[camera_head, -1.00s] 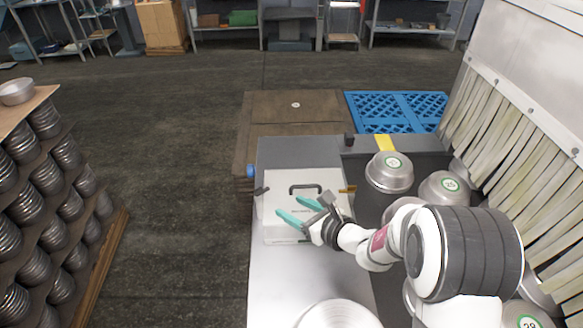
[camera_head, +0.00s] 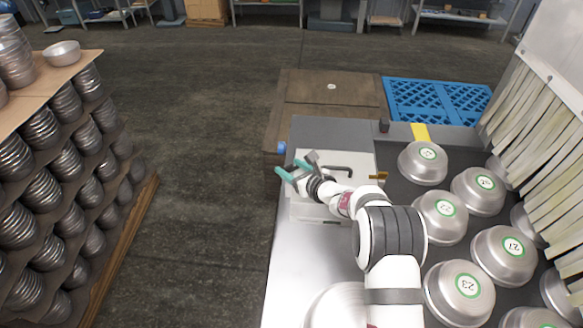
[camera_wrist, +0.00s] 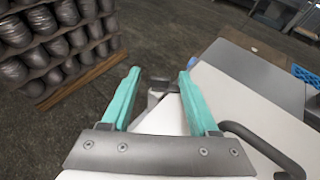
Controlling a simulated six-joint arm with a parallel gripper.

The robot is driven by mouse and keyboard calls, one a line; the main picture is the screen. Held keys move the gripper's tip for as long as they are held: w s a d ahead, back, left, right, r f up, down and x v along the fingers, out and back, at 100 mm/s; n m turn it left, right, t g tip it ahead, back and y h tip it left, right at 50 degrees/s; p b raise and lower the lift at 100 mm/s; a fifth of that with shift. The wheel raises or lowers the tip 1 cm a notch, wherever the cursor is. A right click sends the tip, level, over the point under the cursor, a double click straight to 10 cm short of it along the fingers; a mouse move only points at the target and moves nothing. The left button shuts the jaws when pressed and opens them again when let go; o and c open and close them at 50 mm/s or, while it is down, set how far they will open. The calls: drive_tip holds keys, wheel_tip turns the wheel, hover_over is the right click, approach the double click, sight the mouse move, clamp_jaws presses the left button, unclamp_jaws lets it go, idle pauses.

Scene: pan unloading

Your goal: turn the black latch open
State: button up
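The white case (camera_head: 355,156) lies on the metal worktop, with a black handle (camera_head: 345,168) on its lid. A brass-coloured latch (camera_head: 378,176) sticks out at its right edge. My gripper (camera_head: 289,168) is over the case's left edge, open, with two teal fingers pointing left. In the wrist view, a small dark latch (camera_wrist: 160,80) with a grey piece below it shows at the case edge, between the open fingertips (camera_wrist: 160,73). I cannot tell whether either finger touches it. In the head view the black latch is hidden by my gripper.
Several upturned metal pans (camera_head: 458,292) with numbered labels stand on the dark surface right of the case. A round pale dish (camera_head: 335,308) is at the front. A stacked rack of pans (camera_head: 62,155) stands at the left, across open floor.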

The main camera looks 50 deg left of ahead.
clamp_jaws()
drive_tip(key=shift+w, duration=0.1)
drive_tip(key=n+g, duration=0.3)
drive_tip(key=shift+w+a+r, duration=0.1)
drive_tip(key=shift+w, duration=0.1)
drive_tip(key=shift+n+g, duration=0.8)
drive_tip(key=shift+g, duration=0.4)
drive_tip(key=shift+o, duration=0.6)
unclamp_jaws()
